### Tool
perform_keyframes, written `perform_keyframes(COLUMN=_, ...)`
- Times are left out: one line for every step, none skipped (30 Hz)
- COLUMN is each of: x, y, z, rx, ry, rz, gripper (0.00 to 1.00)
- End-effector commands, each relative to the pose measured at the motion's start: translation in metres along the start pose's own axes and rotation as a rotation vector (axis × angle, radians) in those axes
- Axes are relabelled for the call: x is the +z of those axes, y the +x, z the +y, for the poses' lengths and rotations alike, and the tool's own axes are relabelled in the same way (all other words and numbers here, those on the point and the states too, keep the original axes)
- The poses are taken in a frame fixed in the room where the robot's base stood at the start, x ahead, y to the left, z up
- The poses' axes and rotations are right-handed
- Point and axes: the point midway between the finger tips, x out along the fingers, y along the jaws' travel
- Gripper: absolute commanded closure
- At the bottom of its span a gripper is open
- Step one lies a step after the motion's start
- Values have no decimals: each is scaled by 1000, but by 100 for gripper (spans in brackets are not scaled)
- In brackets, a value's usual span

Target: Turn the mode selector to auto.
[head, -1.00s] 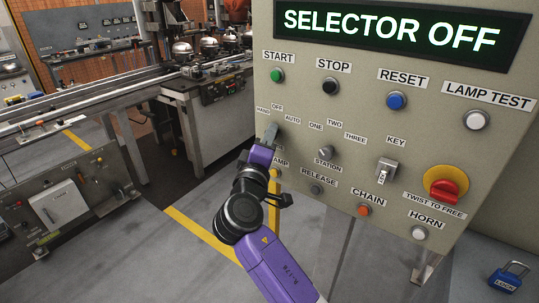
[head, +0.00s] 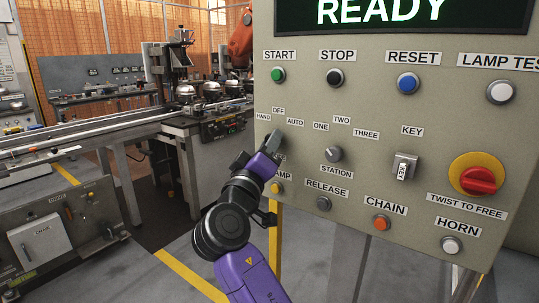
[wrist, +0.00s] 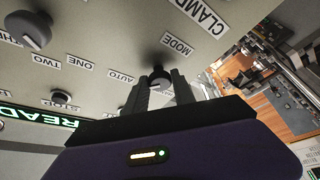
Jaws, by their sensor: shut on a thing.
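The mode selector (wrist: 160,77) is a small dark knob under the MODE label (wrist: 178,45) in the wrist view. My gripper (wrist: 160,90) is shut on it, one finger on each side. In the head view my gripper (head: 266,146) covers the selector at the panel's left side, below the HAND, OFF and AUTO labels (head: 295,122). The knob's pointer is hidden by the fingers. The display (head: 395,12) on the panel (head: 330,235) reads READY.
The station selector (head: 334,154) stands right of my gripper. The clamp button (head: 277,188) is just below it. The key switch (head: 404,167) and the red twist-to-free knob (head: 480,181) are farther right. A conveyor line (head: 90,133) runs at the left.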

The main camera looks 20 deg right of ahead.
Motion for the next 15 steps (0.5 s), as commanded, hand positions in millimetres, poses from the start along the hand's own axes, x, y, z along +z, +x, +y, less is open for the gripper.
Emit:
perform_keyframes(x=1, y=-1, z=-2, rx=0, ry=3, rz=-1, gripper=100)
perform_keyframes(x=1, y=-1, z=-2, rx=1, ry=5, rz=-1, gripper=100)
perform_keyframes(x=1, y=-1, z=-2, rx=2, ry=7, rz=-1, gripper=100)
perform_keyframes(x=0, y=-1, z=-2, rx=2, ry=8, rz=-1, gripper=100)
perform_keyframes(x=0, y=-1, z=-2, rx=2, ry=8, rz=-1, gripper=100)
perform_keyframes(x=0, y=-1, z=-1, rx=3, ry=9, rz=-1, gripper=100)
perform_keyframes(x=0, y=-1, z=-1, rx=3, ry=9, rz=-1, gripper=100)
perform_keyframes(x=0, y=-1, z=-1, rx=3, ry=9, rz=-1, gripper=100)
perform_keyframes(x=0, y=-1, z=-1, rx=2, ry=9, rz=-1, gripper=100)
perform_keyframes(x=0, y=-1, z=-1, rx=2, ry=9, rz=-1, gripper=100)
perform_keyframes(x=0, y=-1, z=-1, rx=2, ry=9, rz=-1, gripper=100)
perform_keyframes(x=0, y=-1, z=-1, rx=2, ry=9, rz=-1, gripper=100)
perform_keyframes(x=0, y=-1, z=-1, rx=2, ry=9, rz=-1, gripper=100)
perform_keyframes(x=0, y=-1, z=-1, rx=2, ry=9, rz=-1, gripper=100)
perform_keyframes(x=0, y=-1, z=-1, rx=2, ry=9, rz=-1, gripper=67)
